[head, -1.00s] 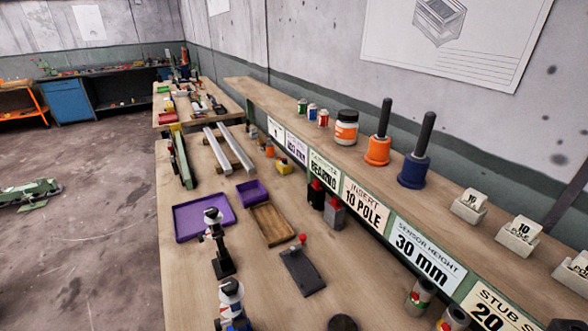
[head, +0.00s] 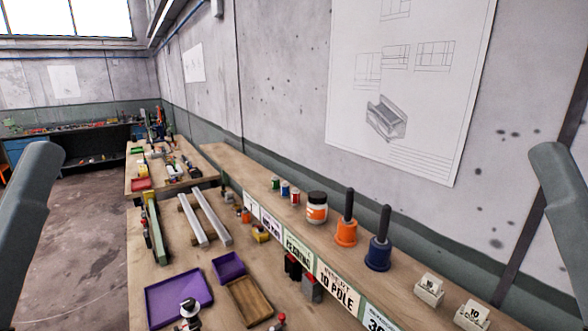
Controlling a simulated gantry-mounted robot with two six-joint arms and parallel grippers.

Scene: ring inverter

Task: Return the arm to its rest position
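Neither of my grippers shows in the head view. A grey link of my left arm (head: 28,205) stands raised at the left edge. A grey link of my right arm (head: 562,205) stands raised at the right edge. Both links run out of the frame, so what the grippers hold or how they stand is hidden. The wooden workbench (head: 140,262) lies between the two links, and neither link visibly touches it.
On the bench are a purple tray (head: 150,312), a smaller purple tray (head: 229,264), a wooden tray (head: 262,311) and metal rails (head: 209,216). Floor shows at left.

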